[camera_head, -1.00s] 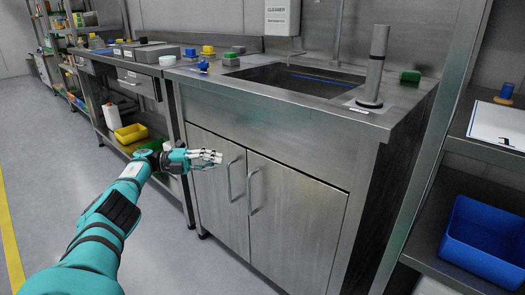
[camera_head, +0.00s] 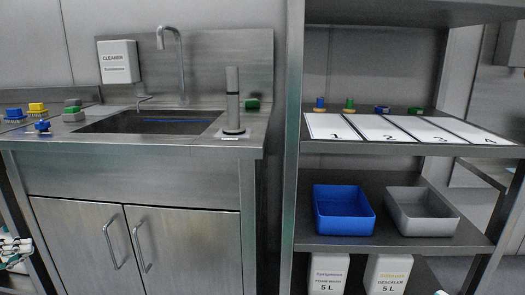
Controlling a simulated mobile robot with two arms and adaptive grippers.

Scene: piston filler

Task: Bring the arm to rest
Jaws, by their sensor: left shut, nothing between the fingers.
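My left gripper (camera_head: 14,248) shows only in part at the left edge of the head view. Its pale fingers are shut and hold nothing. Most of my left arm is outside the view.
The steel sink (camera_head: 150,122) has a tap (camera_head: 172,60) and a grey cylinder (camera_head: 233,105). The shelf at right (camera_head: 380,149) holds numbered sheets, small coloured parts, a blue bin (camera_head: 343,210), a grey bin (camera_head: 422,210) and white canisters (camera_head: 387,273).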

